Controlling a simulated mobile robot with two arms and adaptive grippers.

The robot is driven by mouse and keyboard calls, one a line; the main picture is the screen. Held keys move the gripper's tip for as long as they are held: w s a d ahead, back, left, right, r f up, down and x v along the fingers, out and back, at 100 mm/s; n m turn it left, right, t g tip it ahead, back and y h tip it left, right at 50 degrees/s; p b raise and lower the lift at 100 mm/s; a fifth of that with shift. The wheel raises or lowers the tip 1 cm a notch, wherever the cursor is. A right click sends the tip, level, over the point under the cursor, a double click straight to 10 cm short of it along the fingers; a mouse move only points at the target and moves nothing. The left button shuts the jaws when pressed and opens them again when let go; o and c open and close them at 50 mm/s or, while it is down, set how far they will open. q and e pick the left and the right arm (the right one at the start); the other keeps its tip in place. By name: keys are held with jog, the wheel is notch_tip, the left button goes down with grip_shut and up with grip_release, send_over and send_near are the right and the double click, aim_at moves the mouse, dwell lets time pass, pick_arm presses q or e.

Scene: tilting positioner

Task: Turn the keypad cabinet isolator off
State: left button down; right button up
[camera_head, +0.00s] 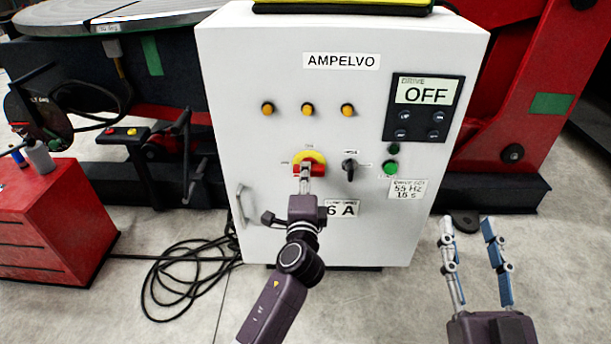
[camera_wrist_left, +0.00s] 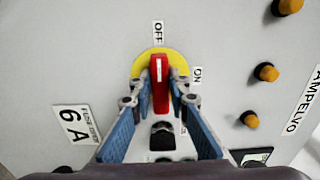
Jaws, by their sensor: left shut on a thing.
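The cabinet isolator has a red handle on a round yellow plate (camera_head: 309,156) on the white cabinet front. My left gripper (camera_head: 305,168) is shut on the red handle (camera_wrist_left: 160,88), with a finger on each side in the left wrist view. The handle lines up with the OFF label (camera_wrist_left: 158,33), its white mark at that end. The ON label (camera_wrist_left: 197,75) lies off to the side, a quarter turn away. The keypad (camera_head: 423,108) at the upper right of the cabinet displays DRIVE OFF. My right gripper (camera_head: 467,221) is open and empty, right of the cabinet.
A small black selector (camera_head: 349,166) and a green button (camera_head: 390,168) sit right of the isolator. Several amber lamps (camera_head: 308,108) are above. A cabinet handle (camera_head: 241,205) is lower left. Black cables (camera_head: 185,275) lie on the floor beside a red tool chest (camera_head: 50,225).

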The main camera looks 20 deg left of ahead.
pick_arm(q)
jog(key=c, duration=1.8)
grip_release()
jog(key=shift+c, duration=0.2)
jog(key=v, duration=1.2)
